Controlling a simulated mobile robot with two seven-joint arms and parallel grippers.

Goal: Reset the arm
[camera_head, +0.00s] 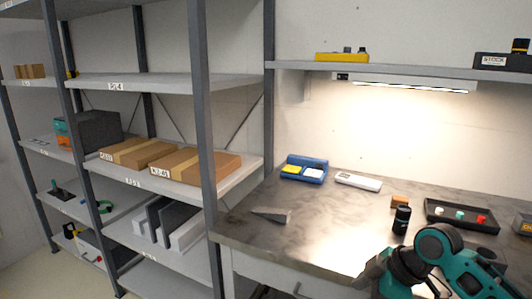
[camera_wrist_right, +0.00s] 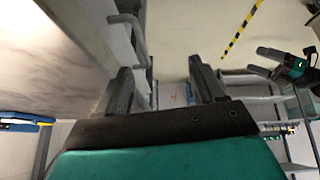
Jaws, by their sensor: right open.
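My right arm (camera_head: 440,262) shows in teal and black at the lower right of the head view, over the front of the workbench. Its gripper is not visible there. In the right wrist view my right gripper (camera_wrist_right: 163,85) has its two dark fingers spread apart, with nothing between them. The bench side with its handles is close to the left finger. A second teal and black gripper, my left one (camera_wrist_right: 264,61), is at the right edge of the wrist view, with its fingers apart and empty. The left arm is not in the head view.
The workbench (camera_head: 335,228) holds a blue tray (camera_head: 305,169), a white box (camera_head: 358,181), a grey wedge (camera_head: 271,214), a black cylinder (camera_head: 402,219) and a dark tray (camera_head: 462,215). Shelving with boxes (camera_head: 195,171) stands left. Striped tape (camera_wrist_right: 243,29) marks the open floor.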

